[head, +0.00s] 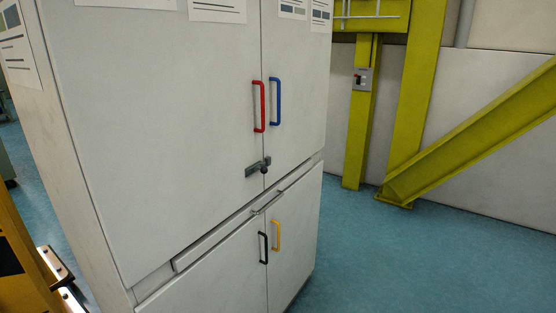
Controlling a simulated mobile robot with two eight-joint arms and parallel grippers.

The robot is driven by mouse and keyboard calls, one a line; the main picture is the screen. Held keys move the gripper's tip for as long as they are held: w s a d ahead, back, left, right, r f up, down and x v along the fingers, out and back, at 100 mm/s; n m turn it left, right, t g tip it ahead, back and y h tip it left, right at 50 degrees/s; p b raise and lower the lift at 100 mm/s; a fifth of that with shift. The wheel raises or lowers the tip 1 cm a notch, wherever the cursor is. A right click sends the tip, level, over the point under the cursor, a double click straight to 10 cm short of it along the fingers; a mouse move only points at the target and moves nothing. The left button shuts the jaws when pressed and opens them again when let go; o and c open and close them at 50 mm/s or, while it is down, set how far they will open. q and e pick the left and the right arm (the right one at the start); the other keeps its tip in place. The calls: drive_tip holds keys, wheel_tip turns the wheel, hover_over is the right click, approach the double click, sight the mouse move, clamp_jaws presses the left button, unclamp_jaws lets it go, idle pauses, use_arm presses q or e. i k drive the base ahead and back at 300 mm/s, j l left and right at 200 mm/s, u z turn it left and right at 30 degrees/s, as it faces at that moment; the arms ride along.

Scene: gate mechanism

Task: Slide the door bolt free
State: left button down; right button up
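A small dark door bolt (258,167) sits across the seam between the two upper doors of a white cabinet (160,110), below the handles. A red handle (259,106) is on the left upper door and a blue handle (275,101) on the right upper door. Both upper doors look closed. The bolt is too small in view to tell exactly how far it reaches across the seam. Neither of my grippers is in view.
A drawer strip (220,226) runs below the upper doors. The lower doors have a black handle (263,247) and a yellow handle (276,235). Yellow-green steel beams (470,130) stand behind at the right. Blue floor (410,260) is clear to the right.

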sight(263, 169)
drive_tip(key=i+l, duration=0.2)
drive_tip(key=i, duration=0.2)
drive_tip(key=i+l, duration=0.2)
drive_tip(key=i, duration=0.2)
drive_tip(key=u, duration=0.05)
